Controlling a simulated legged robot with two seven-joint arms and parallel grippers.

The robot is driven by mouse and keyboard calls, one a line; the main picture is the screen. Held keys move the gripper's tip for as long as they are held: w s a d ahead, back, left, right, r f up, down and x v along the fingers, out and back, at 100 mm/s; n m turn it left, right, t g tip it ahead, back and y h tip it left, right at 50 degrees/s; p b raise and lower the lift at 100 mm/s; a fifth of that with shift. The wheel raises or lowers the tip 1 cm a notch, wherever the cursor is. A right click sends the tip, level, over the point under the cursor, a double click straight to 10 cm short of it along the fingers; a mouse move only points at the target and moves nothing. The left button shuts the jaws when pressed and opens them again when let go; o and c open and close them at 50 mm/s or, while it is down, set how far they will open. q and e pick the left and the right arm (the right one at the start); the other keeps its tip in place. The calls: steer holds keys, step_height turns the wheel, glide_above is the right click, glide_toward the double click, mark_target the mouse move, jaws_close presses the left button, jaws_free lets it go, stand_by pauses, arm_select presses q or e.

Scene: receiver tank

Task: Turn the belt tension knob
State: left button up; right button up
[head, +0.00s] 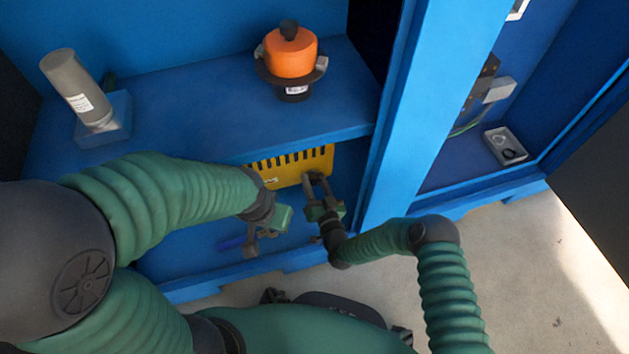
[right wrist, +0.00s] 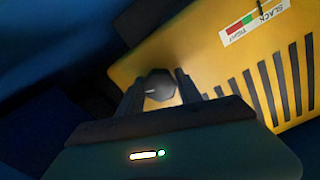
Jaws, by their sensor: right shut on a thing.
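The belt tension knob (right wrist: 158,86) is a small dark faceted knob on the face of a yellow guard (right wrist: 205,75). A label (right wrist: 255,22) reading SLACK and TIGHT, with red and green bands, sits above and to the right of it in the right wrist view. My right gripper (right wrist: 160,92) has a finger on each side of the knob and is shut on it. In the head view my right gripper (head: 316,180) is at the front of the yellow guard (head: 290,168), hiding the knob. My left gripper (head: 262,236) hangs left of it; its jaw opening is unclear.
A blue shelf (head: 210,105) overhangs the guard. On it stand an orange-topped device (head: 291,55) and a tilted grey cylinder (head: 75,82). A blue post (head: 420,90) rises right of my right gripper. A grey box (head: 505,146) lies farther right.

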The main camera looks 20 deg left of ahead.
steer(key=m, duration=0.5)
steer(key=shift+d+f, duration=0.15)
stand_by(0.3)
steer(key=o, duration=1.1)
steer(key=shift+o, duration=1.3)
steer(key=p+v, duration=0.8)
steer(key=v, duration=0.9)
